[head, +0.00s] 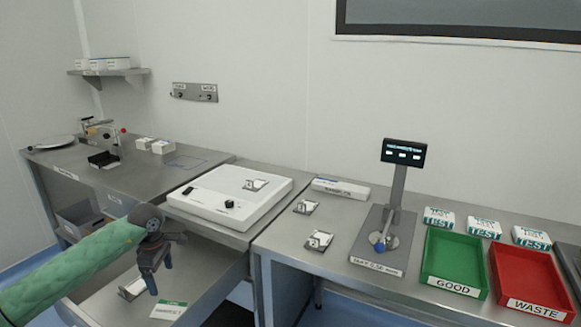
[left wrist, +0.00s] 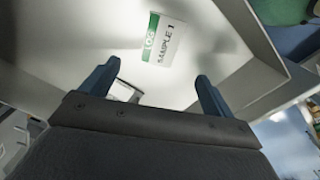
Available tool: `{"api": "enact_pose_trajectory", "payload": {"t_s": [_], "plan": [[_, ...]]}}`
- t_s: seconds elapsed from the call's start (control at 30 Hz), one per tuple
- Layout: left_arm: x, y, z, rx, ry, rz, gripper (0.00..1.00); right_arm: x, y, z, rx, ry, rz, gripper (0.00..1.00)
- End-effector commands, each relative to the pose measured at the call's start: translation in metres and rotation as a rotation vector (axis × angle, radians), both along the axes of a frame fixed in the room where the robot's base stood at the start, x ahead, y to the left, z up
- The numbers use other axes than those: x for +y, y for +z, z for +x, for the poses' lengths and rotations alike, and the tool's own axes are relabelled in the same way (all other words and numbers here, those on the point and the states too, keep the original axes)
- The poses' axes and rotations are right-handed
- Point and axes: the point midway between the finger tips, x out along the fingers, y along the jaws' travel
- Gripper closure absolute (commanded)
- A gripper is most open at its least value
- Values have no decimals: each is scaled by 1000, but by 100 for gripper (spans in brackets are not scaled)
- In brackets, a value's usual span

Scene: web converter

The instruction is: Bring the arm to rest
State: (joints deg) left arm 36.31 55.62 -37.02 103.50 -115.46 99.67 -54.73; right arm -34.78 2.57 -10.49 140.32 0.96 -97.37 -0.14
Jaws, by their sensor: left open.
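My left arm in its green sleeve (head: 70,265) comes in from the left in the head view. My left gripper (head: 158,282) is open and empty, pointing down over the lower steel tray (head: 190,300) at the front. In the left wrist view both blue fingertips (left wrist: 155,80) stand apart. A white card marked SAMPLE 1 (left wrist: 165,40) lies flat beyond them, and it also shows in the head view (head: 168,310). A small pale piece (head: 132,288) lies on the tray beside the gripper, partly hidden. My right gripper is not in view.
A white device (head: 230,200) stands on the bench behind. To the right are a gauge stand (head: 385,235), a green GOOD bin (head: 455,262), a red WASTE bin (head: 530,282) and TEST boxes (head: 484,227). The left bench (head: 120,180) holds a small tool and a black tray (head: 103,160).

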Motion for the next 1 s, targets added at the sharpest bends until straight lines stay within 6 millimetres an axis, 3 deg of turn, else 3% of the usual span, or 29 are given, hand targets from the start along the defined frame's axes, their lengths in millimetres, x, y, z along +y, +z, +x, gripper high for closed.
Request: {"api": "enact_pose_trajectory", "payload": {"t_s": [0.27, 0.47, 0.7, 1.0], "plan": [[-32, 7, 39, -195, 130, -182, 12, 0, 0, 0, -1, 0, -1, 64], [-78, 35, 72, -352, 247, -474, 12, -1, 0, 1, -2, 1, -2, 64], [-135, 101, 96, -484, 400, -898, 12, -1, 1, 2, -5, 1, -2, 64], [-168, 219, 107, -562, 631, -1476, 12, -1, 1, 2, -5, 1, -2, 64]]}}
